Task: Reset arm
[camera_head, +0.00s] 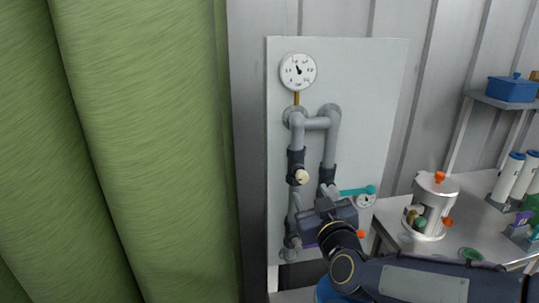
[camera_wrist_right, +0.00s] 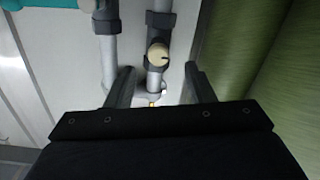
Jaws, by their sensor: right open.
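My right arm comes in from the lower right in the head view. Its gripper (camera_head: 308,216) is in front of the lower part of the grey pipework (camera_head: 297,135) on the white panel. In the right wrist view the gripper (camera_wrist_right: 158,74) is open, with its two fingers apart and nothing held. A grey pipe (camera_wrist_right: 155,82) with a cream knob (camera_wrist_right: 158,54) shows between the fingers. I cannot tell whether the fingers reach around the pipe or stay in front of it. The cream knob (camera_head: 302,176) is above the gripper in the head view. My left gripper is not in view.
A round gauge (camera_head: 298,71) tops the pipework on the white panel (camera_head: 375,100). A teal handle (camera_head: 358,190) is close to the gripper's right. A table at the right holds a white vessel (camera_head: 432,205) and tubes. A green curtain (camera_head: 140,150) hangs left.

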